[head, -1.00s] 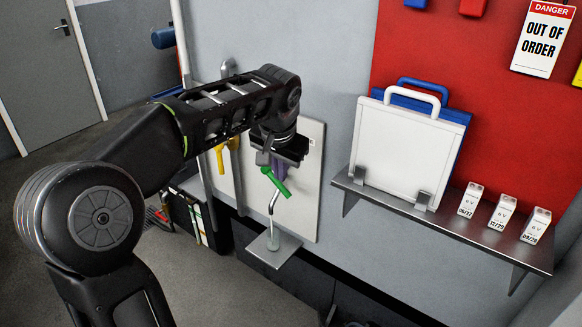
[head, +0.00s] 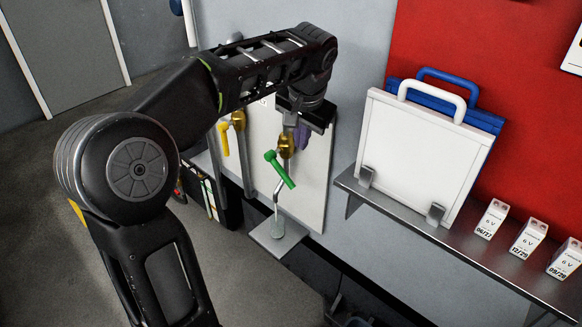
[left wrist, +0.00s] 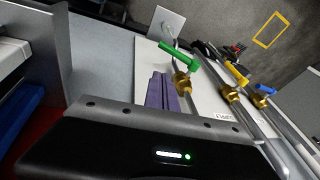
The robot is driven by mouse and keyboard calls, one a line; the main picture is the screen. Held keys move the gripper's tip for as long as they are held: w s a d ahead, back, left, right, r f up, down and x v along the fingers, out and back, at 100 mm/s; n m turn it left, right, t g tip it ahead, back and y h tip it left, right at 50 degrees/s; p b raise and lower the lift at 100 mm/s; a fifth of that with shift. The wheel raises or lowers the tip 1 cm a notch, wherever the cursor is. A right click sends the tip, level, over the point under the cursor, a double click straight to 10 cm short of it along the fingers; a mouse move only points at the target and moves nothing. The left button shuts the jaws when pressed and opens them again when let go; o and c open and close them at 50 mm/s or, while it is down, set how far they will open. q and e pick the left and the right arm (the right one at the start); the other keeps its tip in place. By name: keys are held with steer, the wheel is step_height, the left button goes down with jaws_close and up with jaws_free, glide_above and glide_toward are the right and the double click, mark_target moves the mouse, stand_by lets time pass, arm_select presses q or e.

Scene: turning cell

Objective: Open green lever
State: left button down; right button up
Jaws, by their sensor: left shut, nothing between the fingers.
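The green lever (head: 280,170) is on a brass valve (head: 287,146) on a thin pipe in front of a white wall panel. It slants down to the right in the head view. In the left wrist view the green lever (left wrist: 178,54) sticks out at an angle to the pipe, by its brass valve (left wrist: 182,83). My left gripper (head: 302,138) is shut and empty, just above and right of the valve, with its purple fingers partly hidden. The fingers (left wrist: 162,92) show beside the valve in the left wrist view, apart from the lever. My right gripper is not in view.
A yellow lever (head: 224,138) on a neighbouring pipe is left of the green one; a blue lever (left wrist: 265,89) shows in the left wrist view. A metal shelf (head: 400,208) with white and blue boards and small battery boxes projects at the right. A small plate (head: 262,240) is below the green lever.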

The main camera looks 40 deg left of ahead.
arm_select(q)
steer(key=p, duration=0.1)
glide_above(290, 181)
steer(key=d, duration=0.2)
step_height(290, 181, down, 9)
steer(key=shift+w+a+f+p, duration=0.1)
steer(key=shift+a+f+p, duration=0.2)
steer(key=shift+f, duration=0.25)
steer(key=shift+a+f+p, duration=0.2)
steer(key=shift+a+f, duration=0.15)
steer(key=shift+f, duration=0.2)
steer(key=shift+a+f, duration=0.3)
steer(key=shift+f, duration=0.2)
